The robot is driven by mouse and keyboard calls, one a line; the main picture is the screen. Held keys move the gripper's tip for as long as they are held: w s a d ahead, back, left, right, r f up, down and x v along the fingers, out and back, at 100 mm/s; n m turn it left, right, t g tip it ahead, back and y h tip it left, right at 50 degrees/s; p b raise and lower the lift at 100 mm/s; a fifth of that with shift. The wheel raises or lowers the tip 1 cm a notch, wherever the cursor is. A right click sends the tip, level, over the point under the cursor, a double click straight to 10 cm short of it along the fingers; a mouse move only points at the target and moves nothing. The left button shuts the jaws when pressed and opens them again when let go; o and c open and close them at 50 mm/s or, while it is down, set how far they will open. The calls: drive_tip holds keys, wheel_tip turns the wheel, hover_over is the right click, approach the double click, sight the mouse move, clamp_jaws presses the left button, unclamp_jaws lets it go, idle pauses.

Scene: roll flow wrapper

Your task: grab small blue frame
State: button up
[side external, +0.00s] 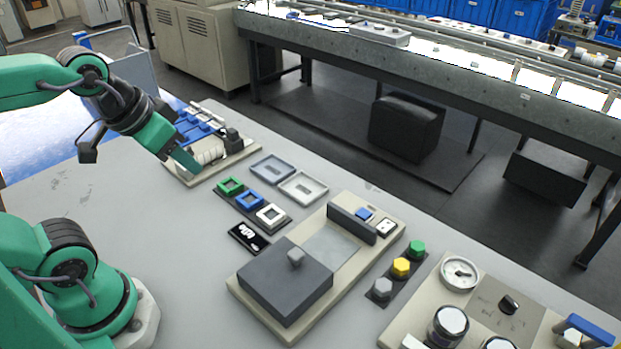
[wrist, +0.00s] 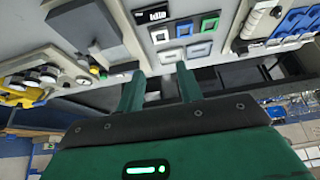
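The small blue frame (side external: 249,206) sits on a dark strip between a green frame (side external: 230,191) and a white frame (side external: 270,221). In the wrist view, the blue frame (wrist: 184,33) shows near the top, between the same green and white frames. My gripper (side external: 188,160) is above the roll fixture, to the left of and apart from the blue frame in the side view. In the wrist view, my gripper's two green fingers (wrist: 160,76) stand apart with nothing held between them.
A blue-grey tray (side external: 262,163) and a light grey tray (side external: 291,192) lie behind the frames. The roll fixture (side external: 178,178) with blue parts stands left. A black card (side external: 240,237) and a large grey block (side external: 285,280) lie nearer the front.

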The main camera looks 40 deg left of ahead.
drive_tip(key=shift+o, duration=0.2)
drive_tip(key=o, duration=0.8)
drive_tip(key=shift+c, duration=0.2)
drive_tip(key=shift+w, duration=0.1)
drive_tip(key=g, duration=0.5)
hover_over(245, 202)
wheel_tip(245, 202, down, 15)
drive_tip(key=shift+w+a+f+g, duration=0.15)
drive_tip(key=shift+w+f+g, duration=0.15)
drive_tip(key=shift+f, duration=0.25)
drive_tip(key=shift+s+a+f, duration=0.1)
drive_tip(key=shift+s+f, duration=0.05)
drive_tip(key=shift+f, duration=3.75)
drive_tip(key=shift+c, duration=0.2)
